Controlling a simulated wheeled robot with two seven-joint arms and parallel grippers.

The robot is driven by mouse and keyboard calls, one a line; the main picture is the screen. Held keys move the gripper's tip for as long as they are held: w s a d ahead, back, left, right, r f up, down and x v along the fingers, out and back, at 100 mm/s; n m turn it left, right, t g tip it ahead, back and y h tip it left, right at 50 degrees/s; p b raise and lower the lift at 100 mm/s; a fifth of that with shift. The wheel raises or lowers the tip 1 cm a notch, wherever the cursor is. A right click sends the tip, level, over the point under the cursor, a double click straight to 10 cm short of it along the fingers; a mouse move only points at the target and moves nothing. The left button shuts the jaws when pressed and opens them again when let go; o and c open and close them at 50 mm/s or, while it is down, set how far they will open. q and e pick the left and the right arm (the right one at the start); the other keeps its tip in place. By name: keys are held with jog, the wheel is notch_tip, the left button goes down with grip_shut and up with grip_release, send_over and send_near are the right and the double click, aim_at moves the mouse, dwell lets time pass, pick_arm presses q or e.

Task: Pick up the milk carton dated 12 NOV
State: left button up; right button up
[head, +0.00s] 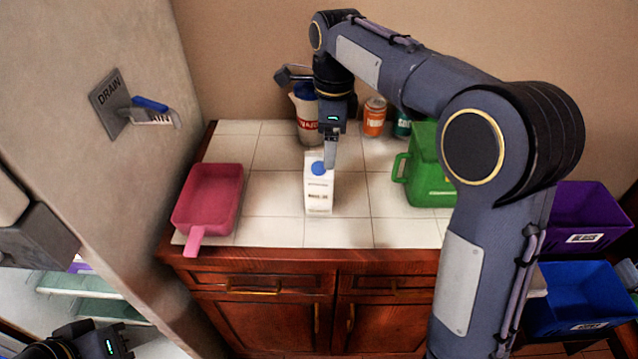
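A white milk carton (318,198) with a blue cap stands upright on the tiled counter. Its small dark print is too small to read, so I cannot tell its date. My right gripper (330,155) points down at the carton's top, beside the cap. I see its fingers nearly edge-on, so their gap is hidden, and I cannot tell whether they touch the carton. My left gripper (128,340) is low at the bottom left, partly cut off by the frame, away from the counter. Its finger opening is unclear.
A pink pan-like tray (208,192) lies left of the carton. A green jug (425,170) stands right. A blue-lidded pitcher (304,115) and an orange jar (374,118) stand behind. Purple (585,215) and blue (580,300) bins sit far right. Tiles around the carton are clear.

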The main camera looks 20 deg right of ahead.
aim_at(320, 157)
jog(key=shift+w+a+m, duration=0.3)
jog(key=shift+w+a, duration=0.05)
jog(key=shift+a, duration=0.2)
jog(key=shift+a+f, duration=0.1)
jog(key=shift+f, duration=0.2)
jog(key=f, duration=0.7)
jog(key=shift+s+a+f, duration=0.15)
jog(key=shift+s+a, duration=0.05)
jog(key=shift+s, duration=0.05)
jog(key=c, duration=1.4)
